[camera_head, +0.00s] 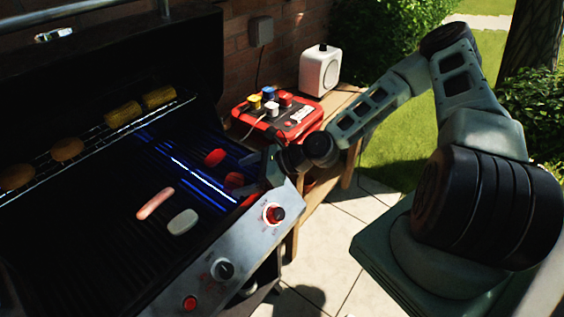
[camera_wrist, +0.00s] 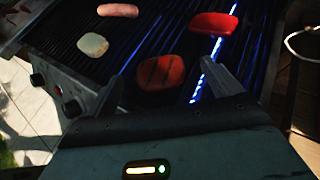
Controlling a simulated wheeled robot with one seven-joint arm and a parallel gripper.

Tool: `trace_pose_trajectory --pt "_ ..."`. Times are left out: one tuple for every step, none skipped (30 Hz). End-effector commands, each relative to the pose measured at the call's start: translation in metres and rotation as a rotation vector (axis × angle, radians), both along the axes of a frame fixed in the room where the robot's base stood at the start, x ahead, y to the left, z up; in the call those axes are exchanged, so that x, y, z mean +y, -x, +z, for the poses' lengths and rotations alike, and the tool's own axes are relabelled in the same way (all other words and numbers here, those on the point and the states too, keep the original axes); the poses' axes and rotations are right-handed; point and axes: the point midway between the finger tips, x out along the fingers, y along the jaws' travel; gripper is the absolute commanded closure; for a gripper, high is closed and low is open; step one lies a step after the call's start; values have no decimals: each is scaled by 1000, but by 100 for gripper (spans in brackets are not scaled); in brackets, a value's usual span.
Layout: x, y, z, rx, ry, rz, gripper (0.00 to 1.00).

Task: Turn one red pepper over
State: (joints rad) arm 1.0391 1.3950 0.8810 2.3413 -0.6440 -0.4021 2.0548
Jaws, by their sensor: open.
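Two red pepper pieces lie on the dark grill grate. The farther one is bright red and glossy (camera_head: 215,157), and it also shows at the upper right of the wrist view (camera_wrist: 214,23). The nearer one is darker, with black grill marks on top (camera_wrist: 161,72); it also shows in the head view (camera_head: 234,181), close to my gripper. My gripper (camera_head: 268,168) is low over the grill's right side. In the wrist view its open fingers (camera_wrist: 166,76) stand to either side of the marked pepper. I cannot tell whether they touch it.
A sausage (camera_head: 155,203) and a pale round slice (camera_head: 182,222) lie on the grate. Corn (camera_head: 123,114) and round patties (camera_head: 67,149) sit on the raised rack. The grill's knobbed front panel (camera_head: 228,262) borders the grate.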

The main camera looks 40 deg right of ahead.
Motion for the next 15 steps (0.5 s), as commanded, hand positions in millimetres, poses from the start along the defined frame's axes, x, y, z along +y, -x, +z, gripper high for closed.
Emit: trace_pose_trajectory --pt "-8 5 2 1 -1 -4 10" --pt "-12 7 5 1 -1 -6 10" --pt "-17 12 8 0 -1 -5 10" --pt "-21 14 11 -1 -1 -5 10" --pt "-25 18 13 0 0 -5 10" --pt "-30 22 16 0 0 -6 10" --pt "-34 24 19 0 -1 -6 10" --pt "-38 27 21 0 -1 -6 10" --pt "-43 31 24 0 -1 -6 10" --pt "-46 34 26 0 0 -4 10" --pt "-49 36 29 -1 -1 -5 10" --pt "-54 40 32 0 -1 -6 10" --pt "-58 42 34 0 -2 -6 10" --pt "-61 45 36 0 -1 -5 10" --pt "-66 49 39 -1 -1 -5 10"
